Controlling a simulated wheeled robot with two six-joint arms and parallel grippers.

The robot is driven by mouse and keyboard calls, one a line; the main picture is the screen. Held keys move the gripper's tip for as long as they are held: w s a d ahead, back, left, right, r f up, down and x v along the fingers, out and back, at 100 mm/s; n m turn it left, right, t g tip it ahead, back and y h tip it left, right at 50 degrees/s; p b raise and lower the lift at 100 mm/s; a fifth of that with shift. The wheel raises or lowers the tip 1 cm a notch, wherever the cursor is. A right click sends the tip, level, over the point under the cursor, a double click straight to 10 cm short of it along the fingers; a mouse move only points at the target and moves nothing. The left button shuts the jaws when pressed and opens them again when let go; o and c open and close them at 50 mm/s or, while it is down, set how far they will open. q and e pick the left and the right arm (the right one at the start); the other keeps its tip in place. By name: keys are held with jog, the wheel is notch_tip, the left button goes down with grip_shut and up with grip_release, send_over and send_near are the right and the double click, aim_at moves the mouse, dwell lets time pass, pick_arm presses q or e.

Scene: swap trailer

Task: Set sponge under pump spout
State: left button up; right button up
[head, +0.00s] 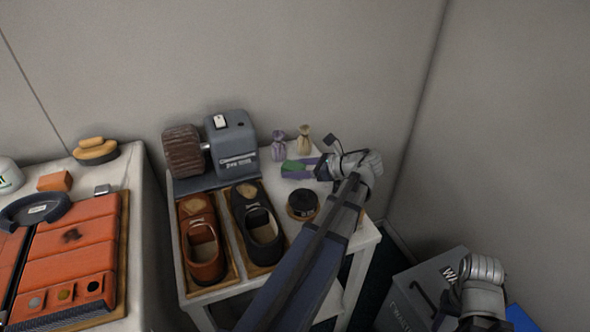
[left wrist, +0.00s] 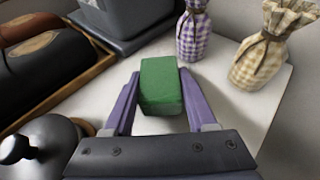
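A green sponge (head: 292,167) lies near the back right of the small white table. It also shows in the left wrist view (left wrist: 161,85), between the two purple fingers of my left gripper (left wrist: 161,80). In the head view the left gripper (head: 300,168) reaches the sponge from the right, one finger on each side. The fingers look open, with narrow gaps beside the sponge. I cannot make out a pump spout for certain. A grey lid with a black knob (left wrist: 17,150) shows at the lower left of the wrist view. My right gripper's fingers do not show.
The white table (head: 206,292) holds a grey buffing machine (head: 235,155), a brown shoe (head: 203,250), a black shoe (head: 258,230), a dark round tin (head: 303,205) and two cloth bags (head: 279,146) (head: 304,140). A grey box (head: 425,285) stands at lower right.

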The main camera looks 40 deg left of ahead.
pick_arm(q)
jog(key=o, duration=0.4)
jog(key=shift+o, duration=0.2)
jog(key=shift+r+p, duration=0.3)
jog(key=p+v, duration=0.4)
jog(key=v, duration=0.7)
jog(key=shift+d, duration=0.5)
